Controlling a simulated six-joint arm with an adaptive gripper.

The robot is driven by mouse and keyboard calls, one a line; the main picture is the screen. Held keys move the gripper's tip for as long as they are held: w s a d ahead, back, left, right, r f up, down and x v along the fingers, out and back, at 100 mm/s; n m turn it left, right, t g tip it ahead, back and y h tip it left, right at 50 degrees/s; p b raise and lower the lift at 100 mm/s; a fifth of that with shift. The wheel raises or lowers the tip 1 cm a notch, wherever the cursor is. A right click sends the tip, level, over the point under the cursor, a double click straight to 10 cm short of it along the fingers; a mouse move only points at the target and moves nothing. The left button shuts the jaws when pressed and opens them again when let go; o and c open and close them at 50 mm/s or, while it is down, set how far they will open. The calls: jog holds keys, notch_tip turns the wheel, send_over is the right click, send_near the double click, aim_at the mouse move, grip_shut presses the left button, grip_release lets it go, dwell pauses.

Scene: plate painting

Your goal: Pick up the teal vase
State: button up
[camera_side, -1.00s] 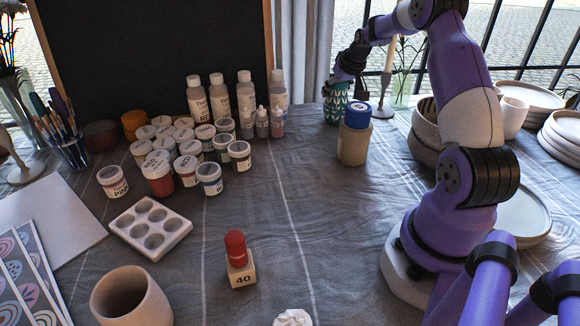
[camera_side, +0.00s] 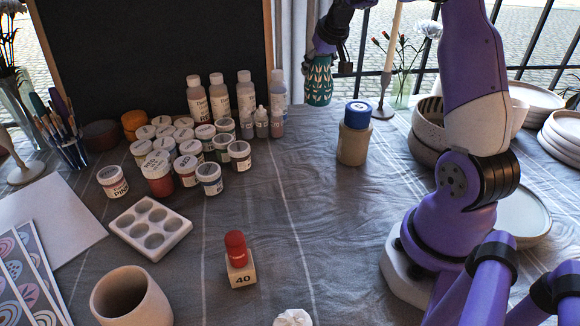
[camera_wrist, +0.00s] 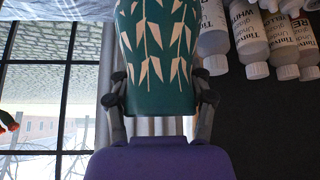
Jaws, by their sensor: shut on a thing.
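The teal vase (camera_side: 319,86) has a pale leaf pattern and hangs in the air at the back of the table in the side view. My gripper (camera_side: 321,58) is above it and shut on its upper part. In the wrist view the vase (camera_wrist: 158,60) fills the top middle, with the fingers of my gripper (camera_wrist: 160,100) on either side of it. Part of the vase is cut off at the top edge of the wrist view.
A beige jar with a blue lid (camera_side: 354,134) stands in front of the vase, to its right. A candle holder (camera_side: 383,98) is behind it. Paint bottles (camera_side: 219,97) and paint jars (camera_side: 158,172) stand to the left. The middle of the cloth is clear.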

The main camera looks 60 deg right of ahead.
aim_at(307, 84)
jog(key=a+r, duration=0.1)
jog(key=w+a+r, duration=0.1)
jog(key=a, duration=0.1)
jog(key=shift+a+r, duration=0.15)
jog(key=shift+a, duration=0.1)
